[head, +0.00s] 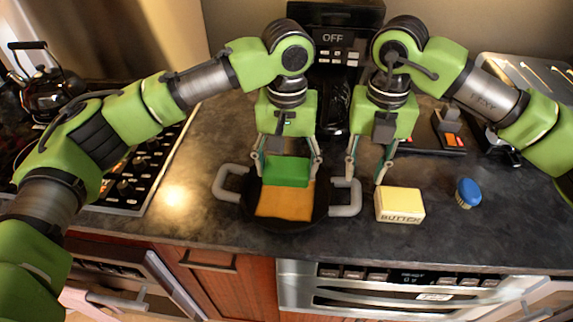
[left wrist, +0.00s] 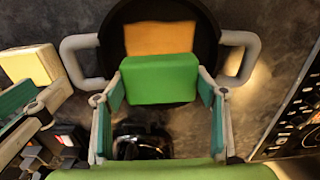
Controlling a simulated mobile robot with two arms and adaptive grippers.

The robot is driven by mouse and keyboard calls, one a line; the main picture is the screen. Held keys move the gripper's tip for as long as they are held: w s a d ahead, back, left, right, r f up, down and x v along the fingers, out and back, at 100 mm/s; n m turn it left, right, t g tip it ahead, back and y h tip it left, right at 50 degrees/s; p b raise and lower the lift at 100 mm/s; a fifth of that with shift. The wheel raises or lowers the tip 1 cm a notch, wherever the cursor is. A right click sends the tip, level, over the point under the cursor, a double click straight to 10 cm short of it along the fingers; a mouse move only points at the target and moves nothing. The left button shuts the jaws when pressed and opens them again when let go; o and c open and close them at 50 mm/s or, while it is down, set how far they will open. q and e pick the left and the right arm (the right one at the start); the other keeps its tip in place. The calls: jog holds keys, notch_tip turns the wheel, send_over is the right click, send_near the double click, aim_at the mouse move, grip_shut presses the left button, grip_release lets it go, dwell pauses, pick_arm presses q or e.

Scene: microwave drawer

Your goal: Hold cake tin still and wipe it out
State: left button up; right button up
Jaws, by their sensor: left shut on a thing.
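The cake tin (head: 265,222) is a round dark pan with two grey loop handles on the counter. It also shows in the left wrist view (left wrist: 205,22). My left gripper (head: 287,174) is shut on a green block-shaped sponge (head: 287,168) at the back part of the tin. An orange flat piece (head: 285,201) lies in the tin in front of the sponge; I cannot tell whether they are joined. My right gripper (head: 366,180) points down with its fingers apart, just behind the tin's right handle (head: 345,197). I see nothing between its fingers.
A butter box (head: 400,204) stands right of the tin, close to my right gripper. A blue-topped brush (head: 468,192) is further right. A coffee machine (head: 345,60) stands behind, a stove (head: 130,185) at left. The counter's front edge is close to the tin.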

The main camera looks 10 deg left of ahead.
aim_at(358, 193)
jog(key=shift+f, duration=4.1)
grip_shut()
jog(key=shift+o, duration=0.8)
grip_release()
grip_shut()
